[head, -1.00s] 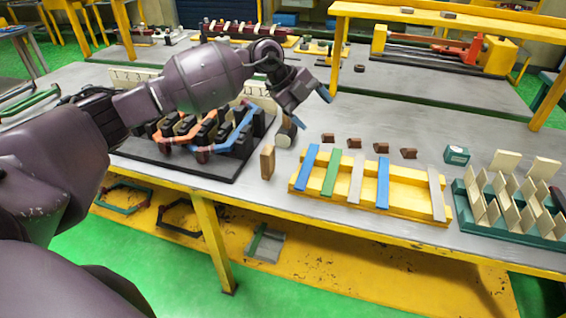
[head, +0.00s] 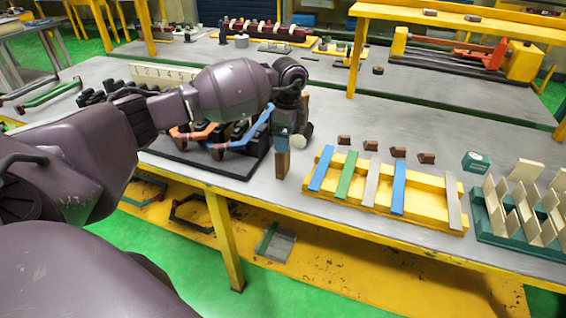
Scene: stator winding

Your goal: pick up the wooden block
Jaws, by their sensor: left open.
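The wooden block (head: 282,166) stands upright near the front edge of the grey table, just right of the black stator fixture. My left gripper (head: 282,143) points down at the top of the block and hides its upper end. The gripper is open. I cannot tell whether the fingers touch the block or whether both sides of it are between them. My right gripper is not in view.
The black fixture (head: 195,158) with orange and blue coils is close on the left.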

